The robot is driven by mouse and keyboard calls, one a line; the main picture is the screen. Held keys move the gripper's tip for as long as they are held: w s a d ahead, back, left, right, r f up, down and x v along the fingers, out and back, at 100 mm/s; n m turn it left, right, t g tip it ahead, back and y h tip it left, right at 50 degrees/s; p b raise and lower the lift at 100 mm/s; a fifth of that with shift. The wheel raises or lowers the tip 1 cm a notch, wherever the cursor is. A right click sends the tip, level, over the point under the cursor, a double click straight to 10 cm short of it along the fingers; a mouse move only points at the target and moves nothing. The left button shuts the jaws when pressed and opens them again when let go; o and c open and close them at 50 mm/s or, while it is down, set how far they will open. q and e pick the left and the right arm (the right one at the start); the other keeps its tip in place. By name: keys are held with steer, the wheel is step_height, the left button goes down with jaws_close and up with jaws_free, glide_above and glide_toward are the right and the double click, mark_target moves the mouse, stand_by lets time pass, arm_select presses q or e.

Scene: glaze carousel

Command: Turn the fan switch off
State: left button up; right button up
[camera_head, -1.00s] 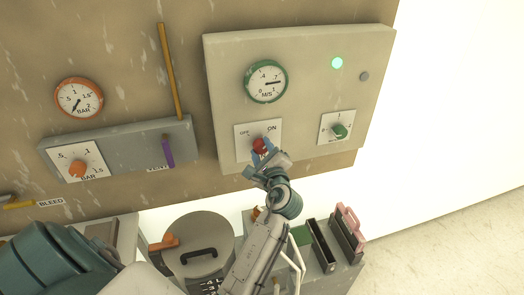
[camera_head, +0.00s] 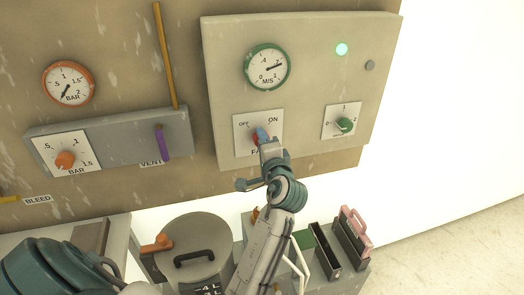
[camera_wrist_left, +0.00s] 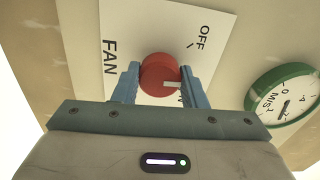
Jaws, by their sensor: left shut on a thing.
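The fan switch is a red round knob (camera_wrist_left: 158,74) on a white plate (camera_head: 243,145) marked OFF, ON and FAN, on the beige panel. My left gripper (camera_head: 260,136) is at the switch. In the left wrist view its blue fingers (camera_wrist_left: 160,82) stand on both sides of the red knob and are shut on it. A pale mark on the knob points toward the right-hand finger, beside the partly hidden ON label, not at the OFF tick. In the head view the fingers and wrist hide most of the knob. My right gripper is not in view.
A green-rimmed M/S gauge (camera_head: 267,67) sits above the switch. A green lamp (camera_head: 341,49) is lit. A green knob (camera_head: 345,125) is to the right, and a purple vent lever (camera_head: 159,143) to the left. A lidded pot (camera_head: 197,228) and a rack (camera_head: 327,255) stand below.

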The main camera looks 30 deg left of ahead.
arm_select(q)
steer(key=n+b, duration=0.4)
steer(key=n, duration=0.1)
steer(key=n+b, duration=0.2)
steer(key=n, duration=0.1)
steer(key=shift+r+b, duration=0.3)
stand_by(0.4)
steer(key=o, duration=1)
steer(key=shift+c, duration=0.2)
steer(key=shift+w+f, duration=0.15)
steer(key=shift+f, duration=0.05)
steer(key=shift+f, duration=0.1)
